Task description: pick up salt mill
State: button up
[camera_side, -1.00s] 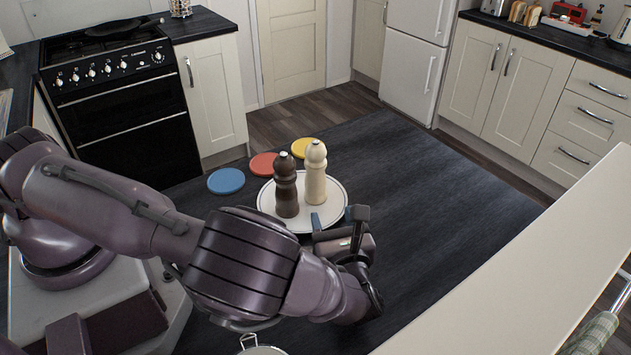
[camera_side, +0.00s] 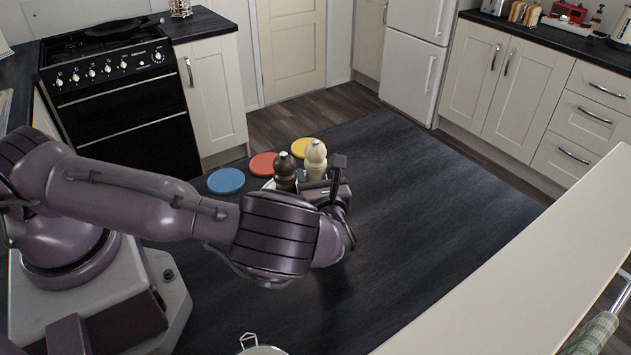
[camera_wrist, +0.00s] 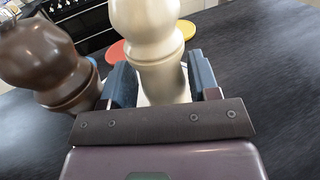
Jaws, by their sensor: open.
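The cream mill (camera_side: 316,157), which I take as the salt mill, stands upright beside a dark brown mill (camera_side: 285,170). In the wrist view the cream mill (camera_wrist: 150,50) stands between the two blue fingers of my open gripper (camera_wrist: 162,80). The brown mill (camera_wrist: 45,65) is outside the left finger, close to it. In the side view my gripper (camera_side: 322,188) hides the lower part of the cream mill. Contact between fingers and mill cannot be told. The white plate (camera_side: 268,184) under the mills is mostly hidden.
Blue (camera_side: 226,180), red (camera_side: 263,164) and yellow (camera_side: 304,147) round coasters lie behind the mills. The dark worktop (camera_side: 430,200) to the right is clear. A pot (camera_side: 262,349) shows at the bottom edge.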

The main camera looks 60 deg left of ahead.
jog(key=shift+w+a, duration=0.1)
jog(key=shift+a, duration=0.1)
jog(key=c, duration=0.6)
jog(key=shift+r, duration=0.15)
jog(key=shift+c, duration=0.2)
